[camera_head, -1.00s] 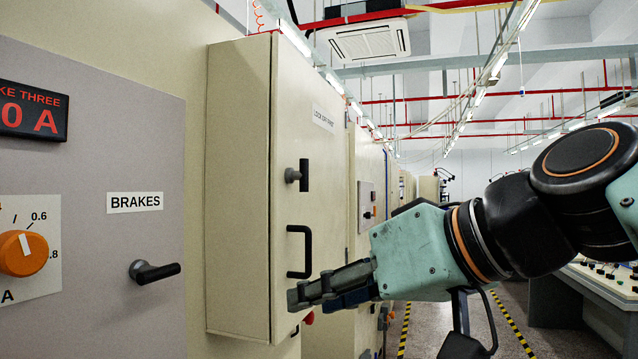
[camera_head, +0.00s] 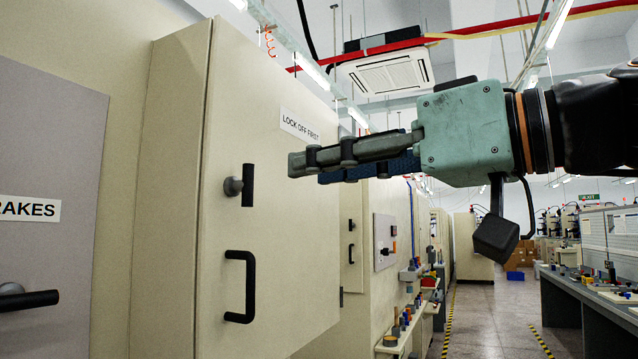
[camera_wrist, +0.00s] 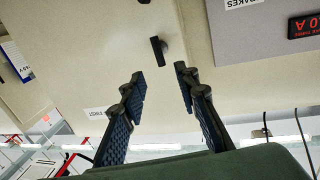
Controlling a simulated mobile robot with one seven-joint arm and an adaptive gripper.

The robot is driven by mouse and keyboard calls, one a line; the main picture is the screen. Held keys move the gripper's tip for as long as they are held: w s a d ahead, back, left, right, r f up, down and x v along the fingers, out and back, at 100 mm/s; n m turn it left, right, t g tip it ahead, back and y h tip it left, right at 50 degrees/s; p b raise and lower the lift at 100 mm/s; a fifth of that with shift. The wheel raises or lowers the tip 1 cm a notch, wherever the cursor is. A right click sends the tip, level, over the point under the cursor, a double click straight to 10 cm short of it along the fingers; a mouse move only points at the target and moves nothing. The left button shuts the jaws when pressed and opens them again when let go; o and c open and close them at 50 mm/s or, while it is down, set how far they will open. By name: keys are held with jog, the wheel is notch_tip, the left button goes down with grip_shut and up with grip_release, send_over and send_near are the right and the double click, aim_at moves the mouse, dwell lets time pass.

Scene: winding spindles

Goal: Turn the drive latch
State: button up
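A black latch handle (camera_head: 247,185) stands upright on a round stem on the beige cabinet door (camera_head: 265,220), below a label reading "LOCK OFF FIRST" (camera_head: 299,127). In the wrist view the latch (camera_wrist: 158,51) shows just beyond my fingertips, roughly between their lines. My gripper (camera_head: 297,164) is to the right of and a little above the latch in the head view, apart from it. The wrist view shows my gripper (camera_wrist: 161,78) open, with nothing between its two fingers.
A black pull handle (camera_head: 241,287) sits below the latch on the same door. A grey panel (camera_head: 50,140) with a brakes lever (camera_head: 28,300) is at left. The aisle floor (camera_head: 490,310) is clear.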

aim_at(253, 172)
jog(key=x, duration=0.7)
jog(key=r+x, duration=0.1)
jog(key=x, duration=0.2)
jog(key=shift+w+a+p, duration=0.2)
jog(key=shift+w+p, duration=0.1)
jog(key=shift+p, duration=0.05)
grip_shut()
